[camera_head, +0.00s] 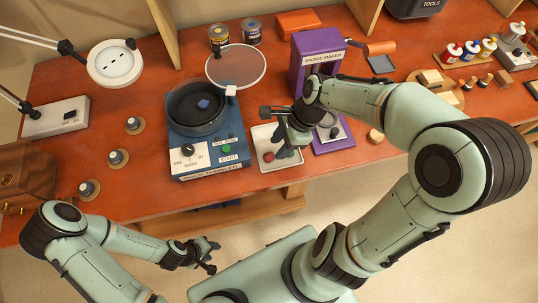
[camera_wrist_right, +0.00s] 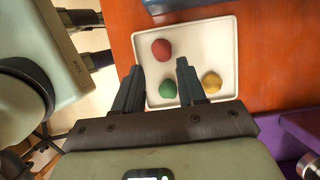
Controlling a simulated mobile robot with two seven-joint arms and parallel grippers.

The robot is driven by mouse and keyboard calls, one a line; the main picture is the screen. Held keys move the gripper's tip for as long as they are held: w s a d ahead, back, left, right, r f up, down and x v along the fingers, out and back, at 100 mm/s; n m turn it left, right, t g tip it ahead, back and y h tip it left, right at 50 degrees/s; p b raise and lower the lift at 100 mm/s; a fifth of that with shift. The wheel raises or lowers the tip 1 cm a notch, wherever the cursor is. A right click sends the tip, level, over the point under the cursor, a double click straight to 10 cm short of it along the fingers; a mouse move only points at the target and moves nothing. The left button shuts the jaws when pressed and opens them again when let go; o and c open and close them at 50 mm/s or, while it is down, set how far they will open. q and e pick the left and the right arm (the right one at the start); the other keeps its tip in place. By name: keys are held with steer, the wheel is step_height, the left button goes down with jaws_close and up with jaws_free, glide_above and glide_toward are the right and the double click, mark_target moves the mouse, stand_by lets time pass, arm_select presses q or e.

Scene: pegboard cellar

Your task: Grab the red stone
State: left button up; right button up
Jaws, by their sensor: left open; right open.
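The red stone (camera_wrist_right: 161,49) lies in a white tray (camera_wrist_right: 226,38) in the right wrist view, towards the tray's upper left. It also shows in the head view (camera_head: 268,157), in the tray (camera_head: 261,134) at the table's front edge. My right gripper (camera_wrist_right: 160,66) is open and empty above the tray, with the red stone just beyond its fingertips. In the head view my right gripper (camera_head: 287,151) hides part of the tray. My left gripper (camera_head: 208,256) is open and empty in front of the table, away from the stone.
A green stone (camera_wrist_right: 168,89) and a yellow stone (camera_wrist_right: 211,83) share the tray, close to the right gripper's fingers. A blue stone tumbler (camera_head: 208,155) stands left of the tray. The purple badge maker (camera_head: 317,50) stands on the right.

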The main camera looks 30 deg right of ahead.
mark_target(272, 154)
steer(key=x, duration=0.4)
steer(key=shift+w+d+f, duration=0.1)
steer(key=shift+w+d, duration=0.05)
steer(key=shift+f+b, duration=0.3)
steer(key=shift+b, duration=0.05)
steer(key=shift+r, duration=0.1)
steer(key=shift+w, duration=0.1)
jaws_close()
steer(key=shift+r, duration=0.1)
